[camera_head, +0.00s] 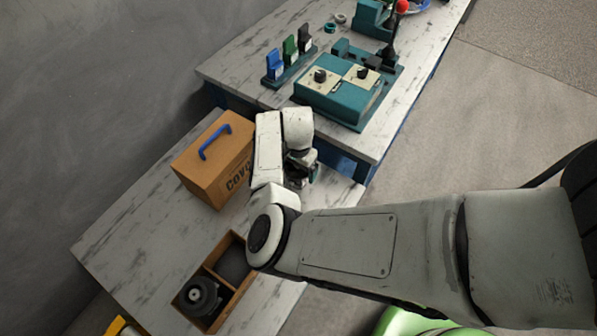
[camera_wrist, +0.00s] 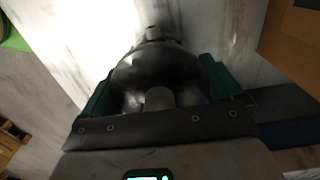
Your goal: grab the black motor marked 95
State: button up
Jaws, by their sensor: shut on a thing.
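My gripper (camera_wrist: 157,88) is shut on a dark, rounded motor (camera_wrist: 155,68), with a green finger on each side of it in the wrist view. No 95 or other marking can be read on it. In the head view my gripper (camera_head: 303,170) is to the right of the orange-brown box, mostly hidden by my own arm, and the held motor can hardly be made out there. Another black motor (camera_head: 198,296) sits in the left compartment of a wooden tray (camera_head: 211,271) on the near table; no number is legible on it.
The orange-brown box (camera_head: 208,176) with a blue handle stands on the near table (camera_head: 130,228), close to my gripper. Behind is a higher workbench (camera_head: 240,62) with a teal control unit (camera_head: 335,97). The near table's left part is clear.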

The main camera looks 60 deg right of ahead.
jog(key=shift+w+r, duration=0.1)
jog(key=c, duration=0.7)
